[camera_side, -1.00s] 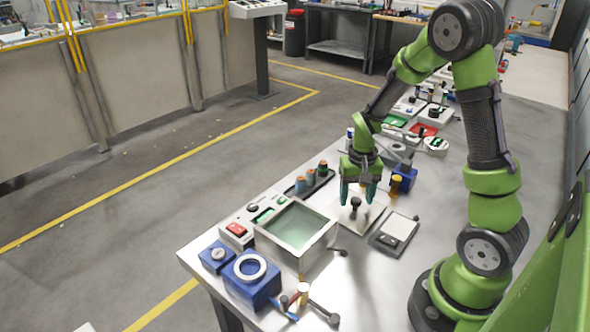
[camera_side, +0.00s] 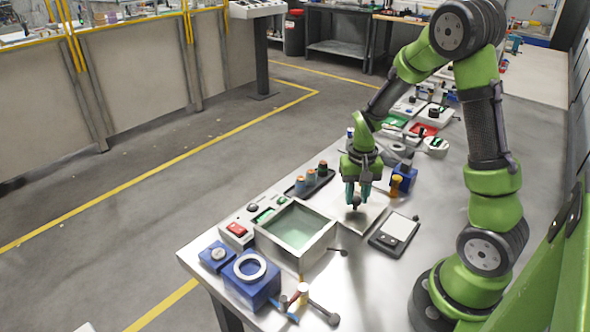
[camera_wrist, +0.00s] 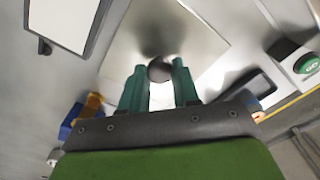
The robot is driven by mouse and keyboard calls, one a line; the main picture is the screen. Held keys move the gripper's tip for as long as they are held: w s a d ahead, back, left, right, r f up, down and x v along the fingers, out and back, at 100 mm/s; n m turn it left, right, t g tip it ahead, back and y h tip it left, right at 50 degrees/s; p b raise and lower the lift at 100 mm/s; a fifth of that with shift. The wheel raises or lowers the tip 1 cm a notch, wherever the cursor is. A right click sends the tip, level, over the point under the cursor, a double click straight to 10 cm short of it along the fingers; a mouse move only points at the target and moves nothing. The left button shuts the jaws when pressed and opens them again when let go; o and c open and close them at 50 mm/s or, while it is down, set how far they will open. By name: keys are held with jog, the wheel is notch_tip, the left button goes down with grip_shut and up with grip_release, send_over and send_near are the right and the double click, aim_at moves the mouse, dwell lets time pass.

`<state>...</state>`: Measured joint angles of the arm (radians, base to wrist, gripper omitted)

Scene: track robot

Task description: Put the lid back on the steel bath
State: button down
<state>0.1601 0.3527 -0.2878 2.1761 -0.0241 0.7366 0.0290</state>
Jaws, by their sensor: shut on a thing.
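The steel bath (camera_side: 318,252) stands uncovered on the bench, a square box with pale green liquid inside. The lid (camera_side: 372,214) is a flat square plate with a dark round knob (camera_side: 354,203), lying on the bench just right of and behind the bath. My gripper (camera_side: 356,196) points down over the lid, its teal fingers shut on the knob. The wrist view shows the knob (camera_wrist: 160,70) between the fingertips and the bright lid plate (camera_wrist: 200,40) beyond it. I cannot tell any gap between plate and bench.
A dark scale (camera_side: 394,234) lies right of the lid. A blue block with an orange top (camera_side: 403,178) stands behind it. A control panel with a red switch (camera_side: 236,229) and a rack of bottles (camera_side: 309,180) line the bath's far side. Blue blocks (camera_side: 250,280) and tools stand in front.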

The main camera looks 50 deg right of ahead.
aim_at(355, 198)
notch_tip(355, 198, up, 9)
jog(key=w+a+r, duration=0.2)
jog(key=a+r, duration=0.1)
jog(key=a, duration=0.6)
jog(key=w+a+r, duration=0.2)
jog(key=w+a, duration=0.1)
jog(key=a, duration=0.7)
notch_tip(355, 198, down, 6)
jog(key=shift+s+d+f, duration=0.15)
jog(key=shift+s+d, duration=0.1)
jog(key=shift+f, duration=0.45)
dwell(1.5)
jog(key=shift+c, duration=1.3)
grip_release()
